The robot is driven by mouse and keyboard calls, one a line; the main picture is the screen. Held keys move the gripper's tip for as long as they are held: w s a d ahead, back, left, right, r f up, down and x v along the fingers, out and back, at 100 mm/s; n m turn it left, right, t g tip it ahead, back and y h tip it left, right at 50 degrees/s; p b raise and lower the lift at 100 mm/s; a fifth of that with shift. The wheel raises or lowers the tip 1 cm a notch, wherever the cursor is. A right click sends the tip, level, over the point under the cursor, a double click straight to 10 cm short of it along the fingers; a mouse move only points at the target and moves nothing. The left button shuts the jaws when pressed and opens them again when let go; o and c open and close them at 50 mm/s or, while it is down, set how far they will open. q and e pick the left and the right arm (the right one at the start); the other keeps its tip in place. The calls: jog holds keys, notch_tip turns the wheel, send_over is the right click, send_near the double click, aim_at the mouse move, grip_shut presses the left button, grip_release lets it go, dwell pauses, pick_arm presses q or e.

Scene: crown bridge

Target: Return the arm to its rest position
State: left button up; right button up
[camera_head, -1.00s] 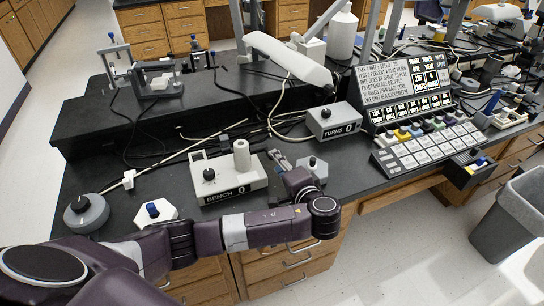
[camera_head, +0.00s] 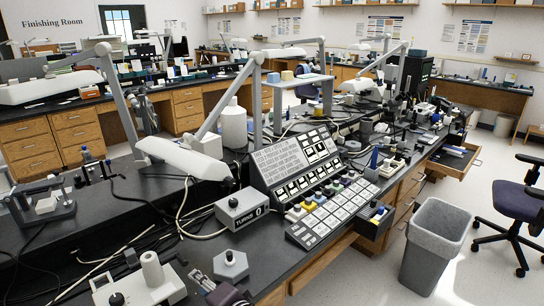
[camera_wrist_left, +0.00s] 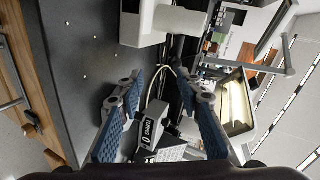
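My left arm (camera_head: 226,294) shows only as a small dark purple piece at the bottom edge of the head view. It lies in front of the grey hex-based knob (camera_head: 231,265). In the left wrist view, my left gripper (camera_wrist_left: 160,82) has its two blue-padded fingers spread apart with nothing between them. The grey TURNS box (camera_wrist_left: 152,128) shows beyond the fingers, apart from them; it also stands on the bench in the head view (camera_head: 242,211). My right gripper is in neither view.
The white BENCH unit (camera_head: 140,284) with its upright cylinder is at lower left. A label-covered panel (camera_head: 298,160) and a button keypad (camera_head: 335,210) stand right of the TURNS box. A grey bin (camera_head: 433,243) and a chair (camera_head: 515,205) stand on the floor at right.

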pick_arm(q)
jog(key=s+d+f+n+g+h, duration=0.1)
jog(key=s+d+f+g+h, duration=0.1)
jog(key=s+f+h, duration=0.35)
jog(key=s+d+f+n+g+h, duration=0.1)
jog(key=s+d+f+g+h, duration=0.15)
jog(key=s+f, duration=0.6)
jog(key=s+a+r+n+g+h, duration=0.1)
jog(key=s+a+r+n+h, duration=0.15)
jog(key=s, duration=1.25)
notch_tip(320, 180, down, 24)
jog(key=s+g, duration=0.1)
jog(key=g, duration=0.1)
jog(key=s+a+f, duration=0.3)
jog(key=s+f, duration=1.4)
jog(key=s, duration=0.1)
jog(key=shift+f+m+g, duration=0.35)
